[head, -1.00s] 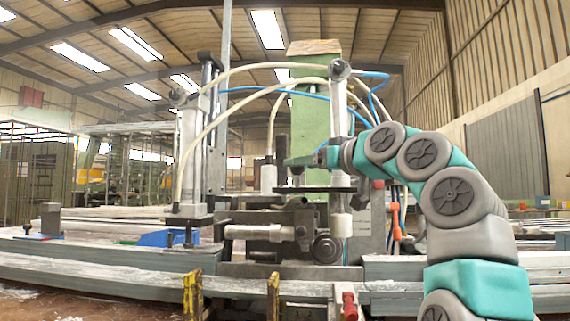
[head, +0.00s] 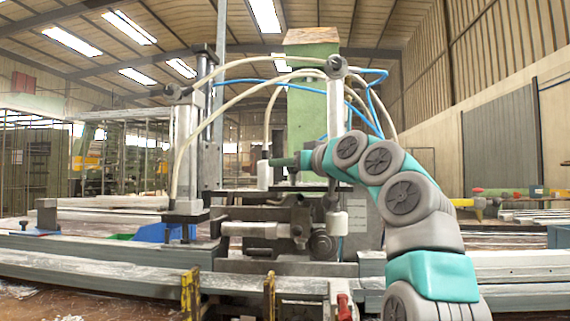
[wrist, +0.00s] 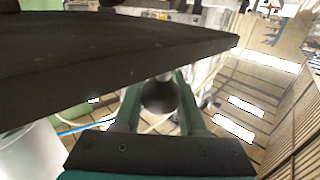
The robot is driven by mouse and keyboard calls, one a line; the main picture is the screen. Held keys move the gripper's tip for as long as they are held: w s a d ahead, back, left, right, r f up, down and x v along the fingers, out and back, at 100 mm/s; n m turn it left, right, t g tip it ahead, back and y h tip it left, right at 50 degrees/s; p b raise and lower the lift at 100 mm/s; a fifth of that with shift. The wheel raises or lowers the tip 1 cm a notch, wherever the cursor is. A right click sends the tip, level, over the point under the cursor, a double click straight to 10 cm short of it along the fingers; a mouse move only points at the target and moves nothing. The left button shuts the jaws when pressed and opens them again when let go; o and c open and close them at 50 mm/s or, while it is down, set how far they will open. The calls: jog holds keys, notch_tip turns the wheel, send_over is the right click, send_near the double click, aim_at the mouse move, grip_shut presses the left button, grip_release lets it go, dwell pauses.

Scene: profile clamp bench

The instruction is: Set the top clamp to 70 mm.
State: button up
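The clamp machine (head: 275,215) stands in the middle of the head view, with a pale vertical cylinder (head: 184,150) at its left and another (head: 337,105) near its centre. I cannot tell which part is the top clamp, and no millimetre scale is readable. My gripper (head: 273,161) reaches in from the right, above the dark horizontal plate. In the wrist view its two green fingers (wrist: 160,100) stand apart, with a dark round knob (wrist: 160,97) between or just beyond them. A light stem shows above the knob. Contact between fingers and knob cannot be made out.
A wide dark plate (wrist: 110,62) lies very close to my gripper in the wrist view. A white cylinder (head: 264,175) hangs by the gripper's tip. Hoses (head: 245,66) arch over the machine. Yellow clamps (head: 190,293) stand at the bench's front edge.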

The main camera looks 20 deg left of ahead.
grip_shut()
dwell(0.9)
